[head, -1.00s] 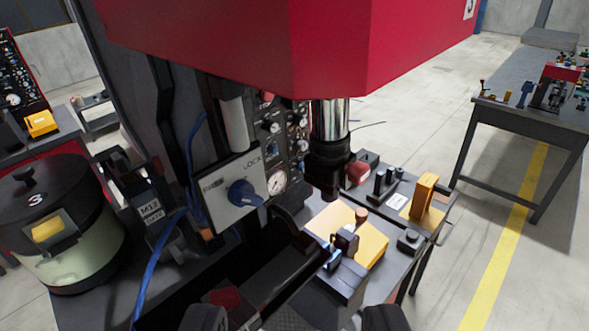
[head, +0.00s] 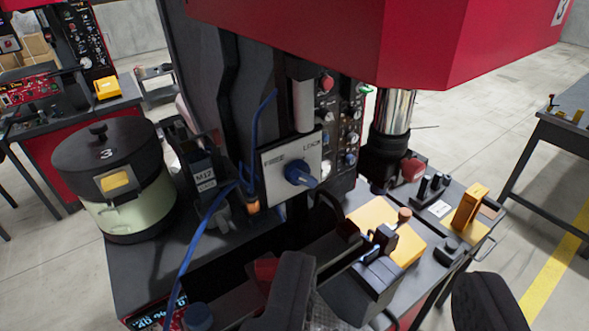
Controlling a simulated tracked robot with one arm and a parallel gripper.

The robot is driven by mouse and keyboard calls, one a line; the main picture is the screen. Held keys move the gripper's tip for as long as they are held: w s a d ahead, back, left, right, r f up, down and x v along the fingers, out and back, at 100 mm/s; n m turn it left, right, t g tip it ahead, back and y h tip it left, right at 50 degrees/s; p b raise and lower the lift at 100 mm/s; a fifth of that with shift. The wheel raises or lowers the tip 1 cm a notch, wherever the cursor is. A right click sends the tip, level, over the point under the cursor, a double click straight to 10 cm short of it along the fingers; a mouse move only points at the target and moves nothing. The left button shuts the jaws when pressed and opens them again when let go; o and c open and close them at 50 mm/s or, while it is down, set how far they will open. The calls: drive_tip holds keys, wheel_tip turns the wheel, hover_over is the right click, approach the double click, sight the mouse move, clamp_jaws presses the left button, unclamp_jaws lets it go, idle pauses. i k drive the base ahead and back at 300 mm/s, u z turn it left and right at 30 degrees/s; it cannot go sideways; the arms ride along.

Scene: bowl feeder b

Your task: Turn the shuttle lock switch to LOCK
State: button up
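The shuttle lock switch is a blue rotary knob (head: 299,173) on a pale square plate (head: 278,183) on the front of the machine column. The word LOCK is printed at the plate's upper right. The knob's handle points to the lower right, away from that word. My gripper (head: 385,305) shows at the bottom of the view as two dark fingers set wide apart, with nothing held between them. It is nearer to the camera than the switch, below and to the right of it, and apart from it.
A blue cable (head: 208,225) hangs left of the switch plate. A lidded bowl marked 3 (head: 115,180) stands at the left. A panel of gauges and buttons (head: 340,135), a press ram (head: 390,125) and a yellow block (head: 378,216) lie to the right. The red housing (head: 400,35) overhangs above.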

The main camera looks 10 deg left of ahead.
sight(297, 173)
drive_tip(key=k, duration=1.15)
drive_tip(key=z, duration=0.35)
drive_tip(key=i, duration=0.65)
drive_tip(key=u, duration=0.1)
